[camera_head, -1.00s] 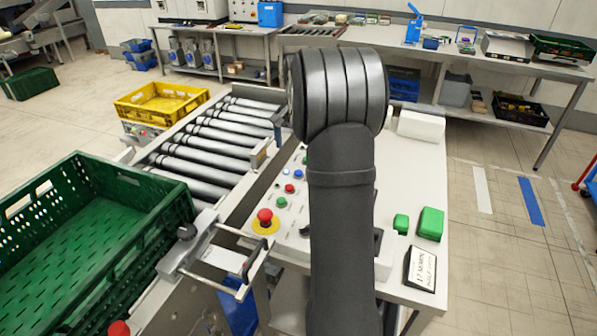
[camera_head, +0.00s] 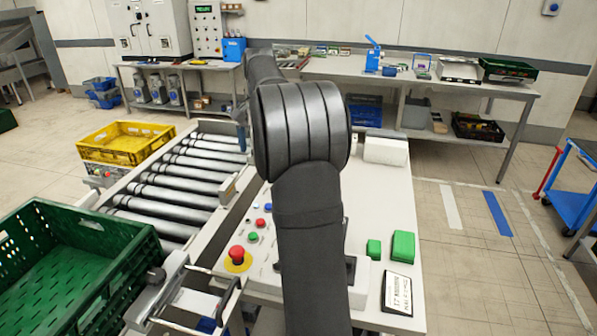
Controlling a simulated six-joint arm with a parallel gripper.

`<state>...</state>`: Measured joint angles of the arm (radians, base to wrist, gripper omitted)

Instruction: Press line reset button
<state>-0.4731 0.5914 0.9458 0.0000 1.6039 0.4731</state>
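A control panel (camera_head: 262,262) lies on the white table beside the roller conveyor. It carries a red mushroom button on a yellow ring (camera_head: 237,254). Near it are a small green button (camera_head: 253,237), a red button (camera_head: 260,222), a blue button (camera_head: 267,207) and another small green button (camera_head: 251,250). I cannot tell which one is the line reset button. My dark arm covers the right part of the panel. My gripper is not visible in this view.
Two green blocks (camera_head: 403,245), a framed card (camera_head: 398,292) and a white block (camera_head: 386,151) sit on the table's right side.

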